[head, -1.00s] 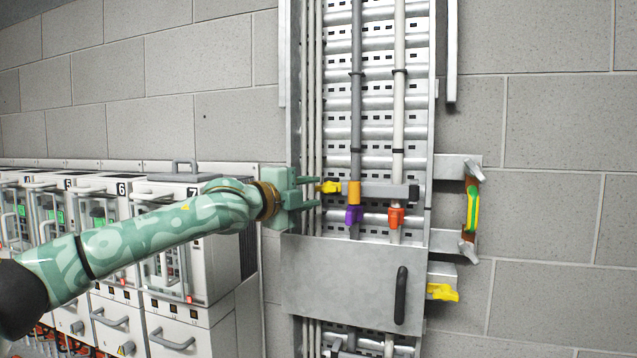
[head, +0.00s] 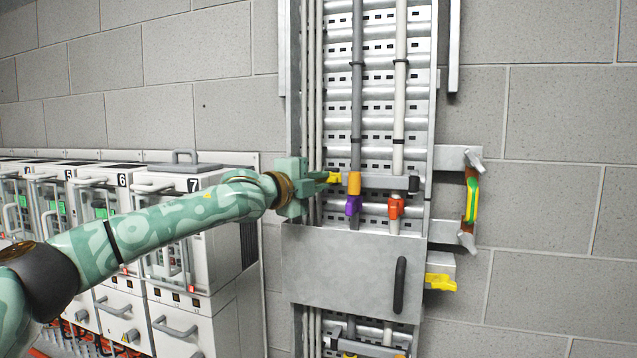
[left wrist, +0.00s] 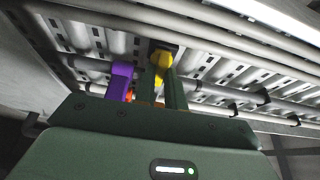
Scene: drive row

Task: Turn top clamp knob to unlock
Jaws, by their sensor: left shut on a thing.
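The yellow top clamp knob (head: 334,177) sits at the left end of a grey clamp bar (head: 385,183) across the cable ladder. My left gripper (head: 328,180) reaches in from the left and is shut on this knob. In the left wrist view the yellow knob (left wrist: 161,62) shows between the two green fingers (left wrist: 163,85). An orange cable fitting (head: 354,184) sits on the bar just right of the knob. My right gripper is in neither view.
A purple connector (head: 353,205) and an orange-red connector (head: 396,207) hang below the bar. A metal cover (head: 345,275) with a black handle (head: 400,285) lies below. Numbered cabinets (head: 200,225) stand at left.

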